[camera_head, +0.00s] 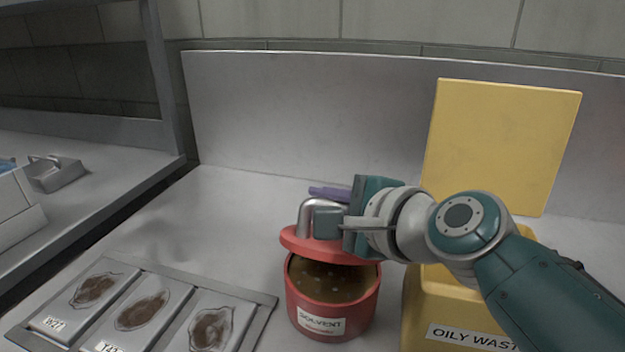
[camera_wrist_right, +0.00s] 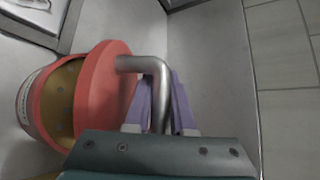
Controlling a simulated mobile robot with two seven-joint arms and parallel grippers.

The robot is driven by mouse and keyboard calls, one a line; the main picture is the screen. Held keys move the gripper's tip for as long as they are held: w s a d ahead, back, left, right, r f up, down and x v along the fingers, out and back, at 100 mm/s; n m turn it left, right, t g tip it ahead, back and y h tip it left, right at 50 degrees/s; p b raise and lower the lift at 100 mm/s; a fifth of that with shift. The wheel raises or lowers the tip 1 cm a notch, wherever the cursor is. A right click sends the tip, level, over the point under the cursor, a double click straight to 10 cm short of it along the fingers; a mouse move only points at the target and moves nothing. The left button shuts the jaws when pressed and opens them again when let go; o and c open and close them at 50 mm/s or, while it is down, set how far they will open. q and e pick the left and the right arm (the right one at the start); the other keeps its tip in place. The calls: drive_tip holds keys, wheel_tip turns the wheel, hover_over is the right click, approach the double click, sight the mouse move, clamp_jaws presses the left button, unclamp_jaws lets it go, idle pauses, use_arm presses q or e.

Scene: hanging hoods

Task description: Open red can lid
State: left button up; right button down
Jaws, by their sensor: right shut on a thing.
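A red can (camera_head: 331,305) with a "SOLVENT" label stands on the grey counter, left of the yellow bin. Its red lid (camera_head: 297,243) is raised and tilted, so brown contents show inside. The lid carries a bent metal handle (camera_head: 309,212). My right gripper (camera_head: 326,215) is shut on this handle, above the can. In the right wrist view, the purple fingers (camera_wrist_right: 161,105) sit on both sides of the handle (camera_wrist_right: 150,67), and the lid (camera_wrist_right: 102,92) stands off the can's rim (camera_wrist_right: 40,105). My left gripper is not in view.
A yellow "OILY WASTE" bin (camera_head: 425,312) stands close on the right, its yellow lid (camera_head: 503,140) upright behind my arm. A tray (camera_head: 262,304) with several bagged brown samples lies at front left. The counter behind the can is clear.

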drive_tip(key=shift+w+d+r, duration=0.15)
drive_tip(key=shift+w+r, duration=0.15)
drive_tip(key=shift+w, duration=0.15)
idle(0.3)
drive_tip(key=c, duration=0.8)
unclamp_jaws()
drive_tip(key=shift+w, duration=0.1)
drive_tip(key=shift+o, duration=0.2)
drive_tip(key=shift+r, duration=0.1)
drive_tip(key=shift+s+d+r+p, duration=0.15)
drive_tip(key=shift+s+d+p, duration=0.1)
drive_tip(key=shift+p, duration=0.1)
drive_tip(key=p+v, duration=0.3)
drive_tip(key=v, duration=0.5)
drive_tip(key=shift+s+d, duration=0.1)
drive_tip(key=shift+s, duration=0.25)
drive_tip(key=shift+s+d+r, duration=0.1)
drive_tip(key=shift+s+d, duration=0.05)
drive_tip(key=shift+s, duration=0.1)
